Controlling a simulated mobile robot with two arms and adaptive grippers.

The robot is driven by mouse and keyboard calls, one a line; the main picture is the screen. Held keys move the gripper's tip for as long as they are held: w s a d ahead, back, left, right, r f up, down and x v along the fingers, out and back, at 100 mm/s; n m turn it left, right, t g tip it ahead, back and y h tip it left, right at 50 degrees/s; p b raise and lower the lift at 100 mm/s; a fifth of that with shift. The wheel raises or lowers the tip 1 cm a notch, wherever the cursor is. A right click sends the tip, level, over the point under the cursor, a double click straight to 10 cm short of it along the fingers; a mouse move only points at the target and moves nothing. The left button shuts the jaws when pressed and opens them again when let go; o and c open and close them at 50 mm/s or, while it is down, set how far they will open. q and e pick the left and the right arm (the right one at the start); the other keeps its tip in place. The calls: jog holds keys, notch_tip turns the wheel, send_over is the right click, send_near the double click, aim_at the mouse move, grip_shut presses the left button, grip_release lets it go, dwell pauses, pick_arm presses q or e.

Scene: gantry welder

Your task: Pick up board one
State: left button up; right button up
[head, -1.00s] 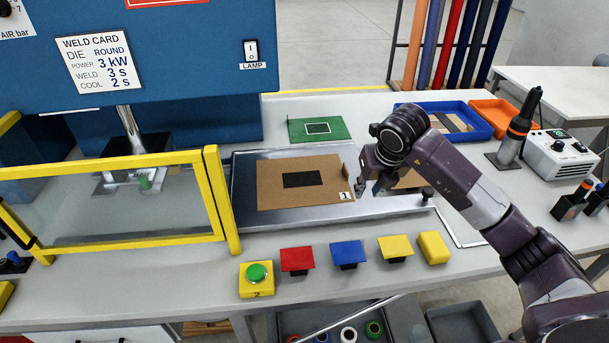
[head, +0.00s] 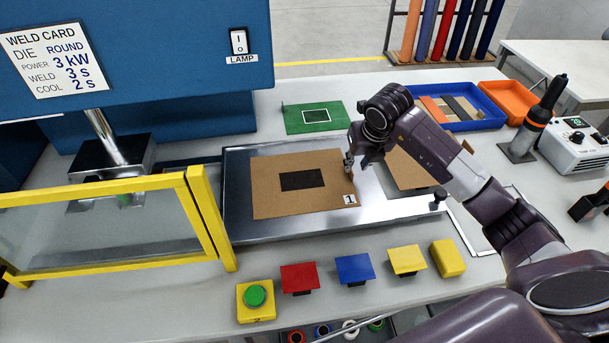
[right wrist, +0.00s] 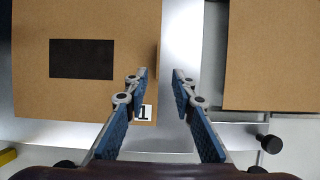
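Board one (head: 275,205) is a flat brown board with a black rectangle and a white "1" label. It lies on the metal tray (head: 240,222), with a small upright tab at its right edge. My right gripper (head: 351,167) is at that right edge. In the right wrist view my right gripper (right wrist: 160,74) is open, one finger over board one (right wrist: 30,75) and the other over bare metal to its right. Nothing is clearly held between the fingers. My left gripper is not in view.
A green board (head: 300,126) lies behind the tray. A yellow-framed guard (head: 212,220) stands at the left. Coloured blocks and a green button (head: 255,296) line the front.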

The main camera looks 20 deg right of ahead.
jog(key=p+x, duration=0.2)
jog(key=x, duration=0.1)
jog(key=shift+w+a+f, duration=0.1)
jog(key=shift+w+a, duration=0.05)
jog(key=shift+w, duration=0.2)
jog(key=shift+x, duration=0.85)
jog(key=shift+s, duration=0.1)
grip_shut()
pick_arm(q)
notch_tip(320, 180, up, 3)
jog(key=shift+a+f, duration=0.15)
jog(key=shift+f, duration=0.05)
